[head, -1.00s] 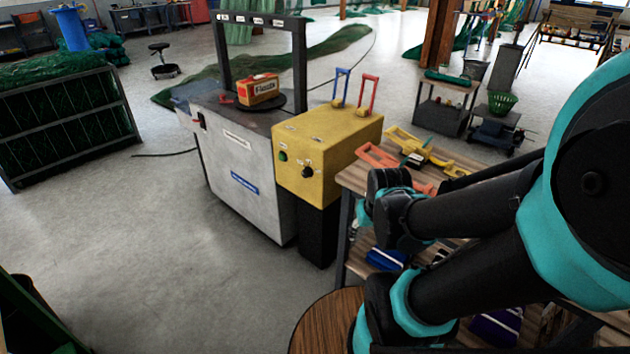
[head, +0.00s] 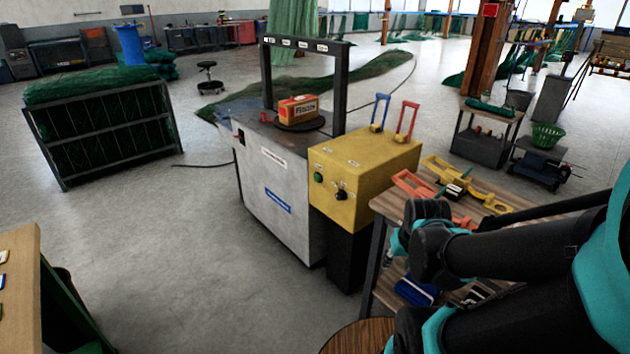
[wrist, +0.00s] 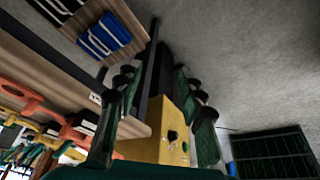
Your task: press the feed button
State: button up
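The yellow control box (head: 365,170) is mounted at the right end of a grey machine. Its front carries a green button (head: 318,178) and a black knob (head: 341,193); their labels are too small to read, so I cannot tell which is marked feed. In the wrist view the yellow box (wrist: 160,127), the black knob (wrist: 172,135) and the green button (wrist: 185,147) show between and beyond the fingers. My gripper (wrist: 156,92) is open and empty, its fingers apart, and not visibly touching the box. In the head view my gripper is not clearly visible.
The grey machine (head: 285,215) has a black frame and an orange box (head: 298,109) on top. A wooden workbench (head: 388,205) with tools adjoins the yellow box on the right, near my arm. Open floor (head: 190,260) lies in front and left. A netting rack (head: 105,130) stands left.

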grip_shut()
dwell(1.2)
